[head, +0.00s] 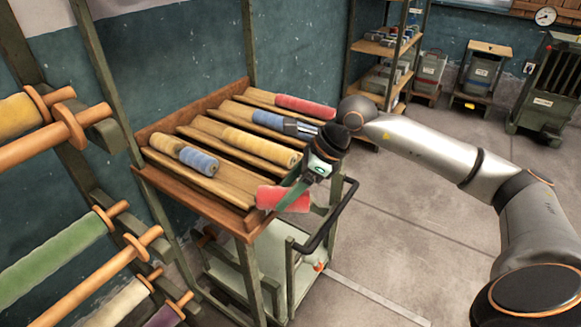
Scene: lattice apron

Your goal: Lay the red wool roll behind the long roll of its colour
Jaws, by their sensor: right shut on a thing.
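The red wool roll (283,198) is in my right gripper (295,190), which is shut on it. The gripper holds it at the lower right end of the slatted wooden rack (210,188); contact with the rack cannot be told. A long red roll (305,106) lies at the right end of the rack's far lane. A long blue roll (268,119) lies in the lane before it, partly hidden by my gripper. A long yellow roll (260,146) lies in a middle lane. A short yellow roll (167,145) and a blue roll (199,161) share the nearest lane. My left gripper is out of view.
A stand with large yellow and green rolls (55,255) is close on the left. Shelves (385,50) and bins stand at the back. The floor on the right is clear beneath my arm.

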